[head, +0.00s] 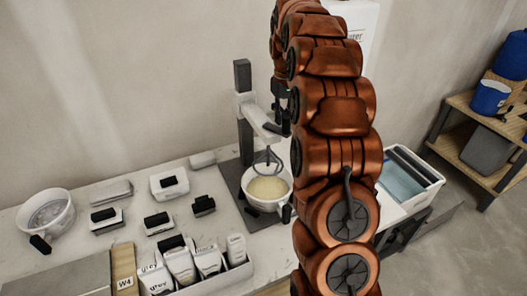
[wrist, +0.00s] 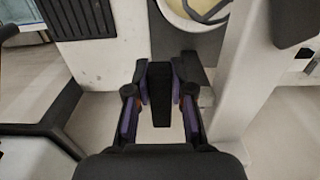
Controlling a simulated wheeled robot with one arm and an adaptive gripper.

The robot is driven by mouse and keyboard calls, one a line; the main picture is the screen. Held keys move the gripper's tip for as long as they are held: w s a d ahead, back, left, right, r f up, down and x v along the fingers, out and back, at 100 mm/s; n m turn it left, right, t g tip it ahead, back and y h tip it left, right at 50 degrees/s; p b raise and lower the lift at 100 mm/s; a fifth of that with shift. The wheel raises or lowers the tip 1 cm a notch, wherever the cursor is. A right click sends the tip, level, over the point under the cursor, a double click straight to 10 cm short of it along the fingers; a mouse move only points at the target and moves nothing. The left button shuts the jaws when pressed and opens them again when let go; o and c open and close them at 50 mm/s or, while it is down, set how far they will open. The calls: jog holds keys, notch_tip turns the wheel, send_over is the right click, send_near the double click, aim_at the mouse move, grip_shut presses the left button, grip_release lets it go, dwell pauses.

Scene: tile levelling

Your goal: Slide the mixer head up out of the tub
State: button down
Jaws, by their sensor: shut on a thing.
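The mixer head (head: 262,122) is a pale arm on a dark upright column (head: 243,85), with a wire whisk (head: 268,162) hanging below it. The white tub (head: 267,205) under it holds a cream-coloured mix. The whisk's lower end overlaps the tub's far rim; I cannot tell if it is clear of the tub. In the wrist view my gripper (wrist: 160,102) is shut on a dark upright handle (wrist: 161,90) that appears to belong to the mixer head. Part of the tub (wrist: 178,18) shows at that view's top. My arm hides part of the mixer's right side in the head view.
A water tray (head: 405,178) is to the right. A wooden shelf (head: 462,103) with blue buckets stands farther right. The wall is behind.

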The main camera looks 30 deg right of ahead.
jog(key=shift+r+p, duration=0.9)
jog(key=shift+r, duration=1.9)
jog(key=c, duration=0.8)
grip_release()
notch_tip(320, 180, up, 7)
jog(key=p, duration=0.3)
